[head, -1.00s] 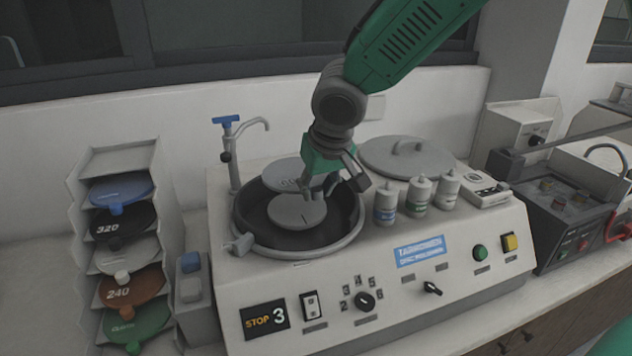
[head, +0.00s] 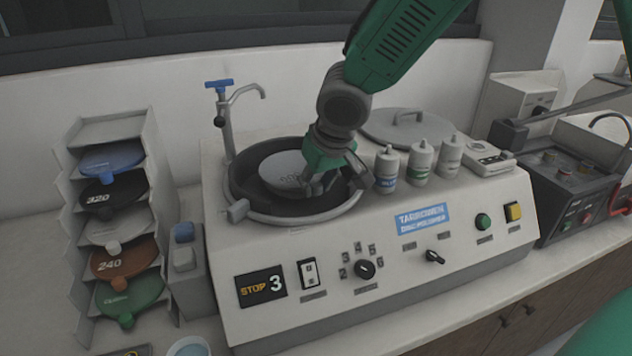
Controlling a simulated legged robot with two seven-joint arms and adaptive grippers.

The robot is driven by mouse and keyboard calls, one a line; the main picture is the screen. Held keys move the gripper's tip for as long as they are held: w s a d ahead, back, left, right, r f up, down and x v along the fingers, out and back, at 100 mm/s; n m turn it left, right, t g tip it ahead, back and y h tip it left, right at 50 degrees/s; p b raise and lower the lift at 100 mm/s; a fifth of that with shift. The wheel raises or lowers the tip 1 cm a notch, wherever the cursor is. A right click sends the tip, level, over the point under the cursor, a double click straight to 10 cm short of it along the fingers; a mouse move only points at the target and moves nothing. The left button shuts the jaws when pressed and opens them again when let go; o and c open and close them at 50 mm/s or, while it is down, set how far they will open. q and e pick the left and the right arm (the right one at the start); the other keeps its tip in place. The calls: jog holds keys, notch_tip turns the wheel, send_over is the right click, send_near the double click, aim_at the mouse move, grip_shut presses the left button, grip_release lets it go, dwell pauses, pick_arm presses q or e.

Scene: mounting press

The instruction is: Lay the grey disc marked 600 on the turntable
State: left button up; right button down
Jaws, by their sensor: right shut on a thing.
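My right gripper (head: 325,185) reaches down into the round bowl (head: 233,205) of the polishing machine. It is shut on the near right edge of a grey disc (head: 280,165), whose printed marking is partly covered by the fingers. The disc looks nearly level, low inside the bowl, over the place of the turntable. The turntable is hidden beneath the disc. I cannot tell whether the disc touches it. My left gripper is not in view.
A rack (head: 112,133) at left holds blue, black 320, grey, brown 240 and green discs. A tap (head: 227,125) stands behind the bowl. Several bottles (head: 419,163) and a round lid (head: 405,126) are right of the gripper. The machine display (head: 262,287) reads STOP 3.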

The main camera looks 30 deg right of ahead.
jog(key=shift+f+b, duration=0.3)
jog(key=shift+f, duration=0.3)
dwell(0.7)
jog(key=c, duration=1.2)
grip_release()
jog(key=shift+r, duration=0.1)
jog(key=shift+s+r, duration=0.1)
jog(key=shift+r, duration=0.15)
jog(key=v, duration=1.1)
jog(key=shift+s, duration=0.1)
